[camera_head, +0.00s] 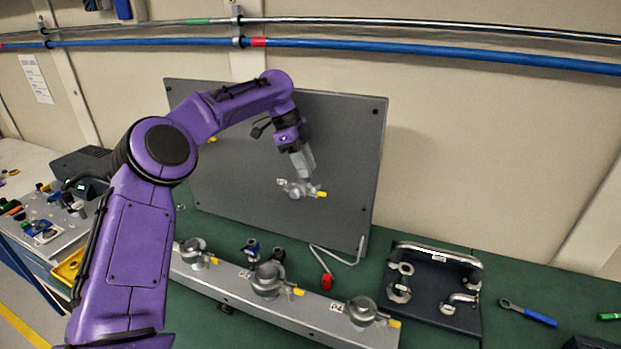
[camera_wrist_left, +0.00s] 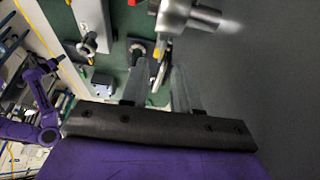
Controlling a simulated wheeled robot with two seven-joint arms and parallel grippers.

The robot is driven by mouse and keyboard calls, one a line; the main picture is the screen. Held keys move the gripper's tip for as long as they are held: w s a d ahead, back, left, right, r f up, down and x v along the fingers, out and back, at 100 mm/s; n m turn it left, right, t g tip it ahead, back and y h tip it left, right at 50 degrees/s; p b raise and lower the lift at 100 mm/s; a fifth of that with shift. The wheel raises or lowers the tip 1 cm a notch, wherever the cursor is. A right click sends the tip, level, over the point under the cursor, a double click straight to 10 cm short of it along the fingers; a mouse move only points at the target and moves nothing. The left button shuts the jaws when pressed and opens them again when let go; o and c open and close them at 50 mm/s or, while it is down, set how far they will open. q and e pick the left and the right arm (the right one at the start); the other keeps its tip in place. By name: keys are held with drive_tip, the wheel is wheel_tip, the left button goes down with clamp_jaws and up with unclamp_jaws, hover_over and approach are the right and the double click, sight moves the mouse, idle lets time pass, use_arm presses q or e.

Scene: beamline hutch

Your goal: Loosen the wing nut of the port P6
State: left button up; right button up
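A silver clamped port with a yellow-tipped wing nut (camera_head: 321,194) sits on the upright grey panel (camera_head: 240,150). My left gripper (camera_head: 306,172) is just above this port, its fingers pointing down towards it. In the left wrist view, the silver port fitting (camera_wrist_left: 180,14) is just beyond the fingertips (camera_wrist_left: 164,66). My right gripper is not in view.
A silver rail (camera_head: 225,287) carries several similar ports with yellow tips in front of the panel. A red-handled bent tool (camera_head: 327,281), a dark tray with metal fittings (camera_head: 428,310) and a blue-handled wrench (camera_head: 539,318) lie on the green bench (camera_head: 520,285).

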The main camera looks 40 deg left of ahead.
sight(314, 188)
use_arm(q)
drive_tip(key=x, duration=0.4)
drive_tip(key=shift+a+f, duration=0.1)
drive_tip(key=shift+a, duration=0.1)
drive_tip(key=shift+d, duration=0.15)
clamp_jaws()
